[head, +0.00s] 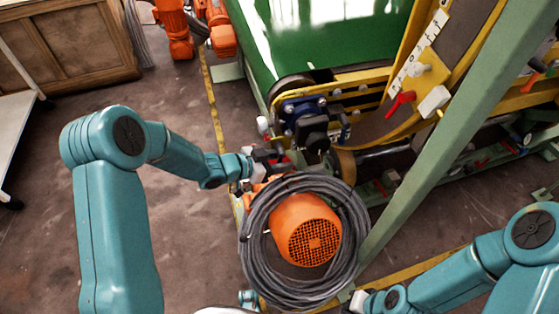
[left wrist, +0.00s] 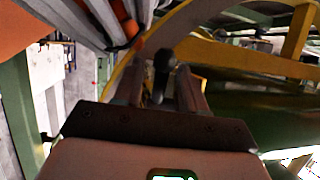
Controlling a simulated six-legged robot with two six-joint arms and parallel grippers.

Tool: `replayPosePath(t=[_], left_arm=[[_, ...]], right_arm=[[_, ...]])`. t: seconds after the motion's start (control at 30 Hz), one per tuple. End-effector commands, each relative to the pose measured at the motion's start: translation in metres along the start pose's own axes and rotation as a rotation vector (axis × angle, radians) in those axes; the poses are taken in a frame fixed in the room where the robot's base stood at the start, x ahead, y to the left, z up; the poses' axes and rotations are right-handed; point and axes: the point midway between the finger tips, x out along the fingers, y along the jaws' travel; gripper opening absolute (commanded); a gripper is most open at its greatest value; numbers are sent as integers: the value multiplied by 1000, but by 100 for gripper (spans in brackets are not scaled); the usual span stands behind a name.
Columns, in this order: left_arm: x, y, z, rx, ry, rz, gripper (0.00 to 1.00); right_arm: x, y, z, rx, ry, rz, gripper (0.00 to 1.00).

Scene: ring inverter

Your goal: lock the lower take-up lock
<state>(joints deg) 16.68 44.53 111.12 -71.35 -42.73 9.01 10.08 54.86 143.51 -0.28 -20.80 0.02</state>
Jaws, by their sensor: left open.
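My left gripper (head: 272,160) is beside the blue-and-black drive unit (head: 308,122), just above the coil of grey cable. In the left wrist view its two fingers (left wrist: 160,90) are apart, and a dark rounded knob or handle (left wrist: 161,72) shows between them. I cannot tell whether the fingers touch it, or whether it belongs to the lower take-up lock. A small red part (head: 284,160) shows near the fingertips, partly hidden. A red lever (head: 400,103) sits on the yellow frame farther right. My right gripper (head: 358,301) is small at the bottom edge, and its jaws are unclear.
The grey cable coil (head: 258,240) surrounds an orange motor (head: 305,230) just below my left gripper. A green post (head: 445,140) slants across the right side. A green belt (head: 310,35) lies behind. Open floor (head: 190,245) lies left of the coil.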

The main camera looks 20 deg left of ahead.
Motion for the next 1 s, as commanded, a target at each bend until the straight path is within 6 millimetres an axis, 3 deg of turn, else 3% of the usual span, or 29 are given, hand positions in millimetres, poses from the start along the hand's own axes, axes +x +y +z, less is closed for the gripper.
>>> replayPosePath(t=[0.07, 0.17, 0.2, 0.23, 0.37, 0.6, 0.97, 1.0], left_arm=[[0, 0, 0, 0, 0, 0, 40], [-1, 0, 0, 0, 0, 0, 14], [-1, 0, 0, 0, 0, 0, 1], [-1, 0, 0, 0, 0, 0, 0], [0, 0, 1, -1, 5, 1, 0], [6, 1, 4, -30, 152, 8, 0], [4, 2, -2, -35, 183, 10, 0], [4, 2, -2, -35, 183, 10, 34]], right_arm=[[0, 0, 0, 0, 0, 0, 0], [0, 0, 0, 0, 0, 0, 0], [0, 0, 0, 0, 0, 0, 0], [0, 0, 0, 0, 0, 0, 0], [2, 1, 0, 0, 0, 0, 0], [28, 10, 0, 0, 0, 0, 0], [27, 10, -1, 0, 0, 0, 0], [27, 10, -1, 0, 0, 0, 0]])
